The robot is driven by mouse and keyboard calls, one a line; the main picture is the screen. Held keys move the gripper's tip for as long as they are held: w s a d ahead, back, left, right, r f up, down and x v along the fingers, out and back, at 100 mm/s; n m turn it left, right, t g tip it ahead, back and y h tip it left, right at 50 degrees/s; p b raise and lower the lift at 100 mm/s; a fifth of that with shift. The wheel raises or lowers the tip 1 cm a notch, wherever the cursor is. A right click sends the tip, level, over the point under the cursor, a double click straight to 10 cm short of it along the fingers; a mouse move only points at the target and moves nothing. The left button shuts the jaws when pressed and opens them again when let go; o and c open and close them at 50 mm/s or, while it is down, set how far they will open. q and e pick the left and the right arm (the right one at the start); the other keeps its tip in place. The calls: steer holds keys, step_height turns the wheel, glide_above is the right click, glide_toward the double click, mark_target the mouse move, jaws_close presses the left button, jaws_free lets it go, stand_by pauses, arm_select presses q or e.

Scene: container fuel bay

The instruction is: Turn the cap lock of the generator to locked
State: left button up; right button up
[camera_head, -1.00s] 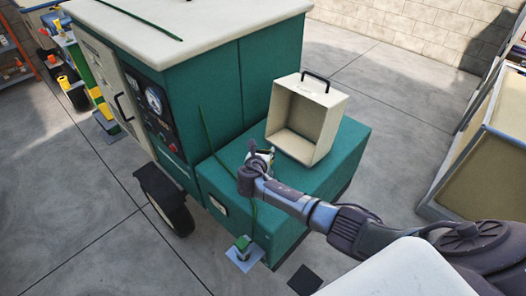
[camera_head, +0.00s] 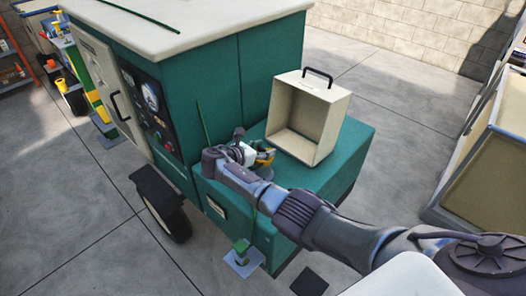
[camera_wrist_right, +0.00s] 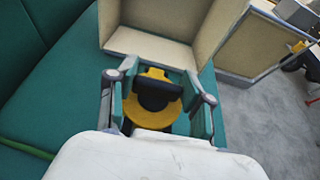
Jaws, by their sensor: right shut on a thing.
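The generator (camera_head: 222,85) is a big green cabinet with a cream top, and a lower green ledge (camera_head: 330,172) juts out toward me. A yellow round cap with a black grip bar (camera_wrist_right: 153,98) sits on that ledge; its yellow edge also shows in the head view (camera_head: 266,155). My right gripper (camera_wrist_right: 160,88) is shut on the cap, with one finger on each side of it. In the head view the right gripper (camera_head: 256,156) hides much of the cap. I cannot read any lock marking. My left gripper is not in view.
An open cream box with a black handle (camera_head: 318,112) stands on the ledge just behind the cap. A thin green line (camera_head: 203,125) runs near the cabinet. A wood-sided container (camera_head: 480,165) stands at the right. The concrete floor between is clear.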

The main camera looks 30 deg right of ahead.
stand_by(0.3)
steer(key=o, duration=1.2)
steer(key=shift+a, duration=0.1)
steer(key=v, duration=1.1)
steer(key=shift+s+a+r, duration=0.1)
steer(key=shift+a+r, duration=0.05)
steer(key=shift+a, duration=0.2)
